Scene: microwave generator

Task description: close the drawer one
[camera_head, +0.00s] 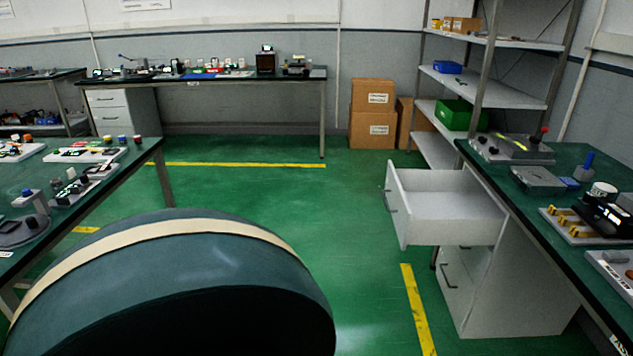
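An open white drawer (445,208) sticks out to the left from the white cabinet (520,290) under the right workbench. Its front panel (397,205) has a dark handle, and its inside looks empty. A lower drawer (453,279) in the same cabinet is shut. Another white drawer unit (107,105) stands under the far bench with its drawers shut. A large dark teal rounded shape with a cream band fills the lower left and looks like a part of my own arm or body. Neither gripper can be made out in the head view.
The right workbench (478,164) carries several devices. A left workbench (145,147) and a far bench (215,78) also hold equipment. A metal shelf (515,89) stands behind, beside cardboard boxes (372,113). The green floor (270,195) in the middle is clear, with yellow lines.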

